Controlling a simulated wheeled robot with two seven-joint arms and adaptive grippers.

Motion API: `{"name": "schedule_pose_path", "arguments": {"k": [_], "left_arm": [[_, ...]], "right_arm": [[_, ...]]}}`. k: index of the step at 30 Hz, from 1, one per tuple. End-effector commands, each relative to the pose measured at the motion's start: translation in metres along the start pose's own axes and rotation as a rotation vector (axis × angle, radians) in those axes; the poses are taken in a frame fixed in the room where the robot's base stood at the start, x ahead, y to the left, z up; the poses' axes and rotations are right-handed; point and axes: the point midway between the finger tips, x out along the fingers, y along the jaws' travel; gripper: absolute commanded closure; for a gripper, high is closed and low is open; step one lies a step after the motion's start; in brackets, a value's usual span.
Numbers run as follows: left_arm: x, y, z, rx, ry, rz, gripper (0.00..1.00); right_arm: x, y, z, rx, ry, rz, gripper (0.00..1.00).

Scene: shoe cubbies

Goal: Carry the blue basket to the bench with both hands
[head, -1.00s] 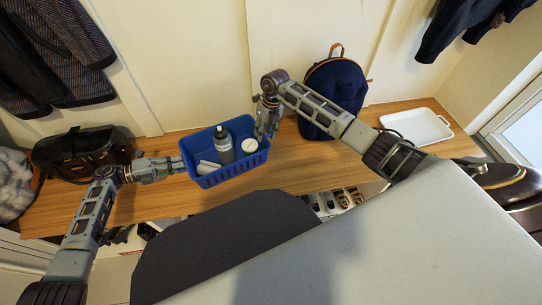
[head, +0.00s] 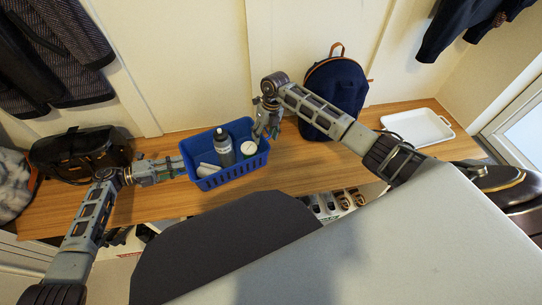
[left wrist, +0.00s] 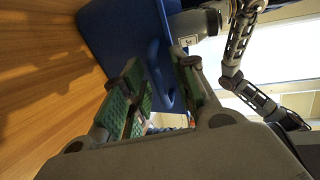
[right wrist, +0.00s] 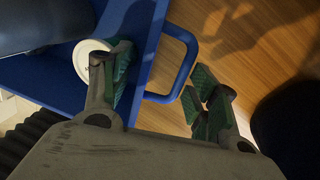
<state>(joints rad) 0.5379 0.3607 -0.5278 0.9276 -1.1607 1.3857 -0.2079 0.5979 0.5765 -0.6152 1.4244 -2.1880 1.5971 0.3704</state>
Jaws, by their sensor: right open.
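The blue basket (head: 232,173) is over the wooden bench near its front edge; I cannot tell if it rests on it. It holds a dark bottle (head: 224,147) and a white round-topped item (head: 249,148). My left gripper (head: 182,165) is at its left end; in the left wrist view its fingers (left wrist: 160,75) stand either side of the blue handle, and contact is unclear. My right gripper (head: 262,137) is at the right end. In the right wrist view its open fingers (right wrist: 158,78) straddle the other handle (right wrist: 185,60), with a gap.
On the bench (head: 320,165), a black bag (head: 85,152) stands left of the basket and a navy backpack (head: 335,95) right of it. A white tray (head: 418,125) lies further right, with bare wood beside it. Shoes (head: 340,200) show below the bench.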

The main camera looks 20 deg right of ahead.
Motion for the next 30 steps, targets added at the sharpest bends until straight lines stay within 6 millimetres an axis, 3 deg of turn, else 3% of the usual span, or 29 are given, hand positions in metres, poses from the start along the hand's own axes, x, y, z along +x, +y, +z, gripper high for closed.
{"name": "schedule_pose_path", "arguments": {"k": [3,11,23,30], "left_arm": [[0.000,0.000,0.000,0.000,0.000,0.000,0.69],[0.000,0.000,0.000,0.000,0.000,0.000,0.36],[-0.001,0.000,0.000,0.000,0.000,0.000,0.36],[-0.017,0.001,0.000,0.000,-0.001,0.001,0.36]], "right_arm": [[0.001,0.000,0.000,0.000,0.000,0.000,0.40],[0.001,0.000,0.000,0.001,0.001,0.000,0.40],[0.001,0.000,0.000,0.001,0.001,0.000,0.40],[0.001,0.000,0.000,0.001,0.001,0.000,0.40]]}}
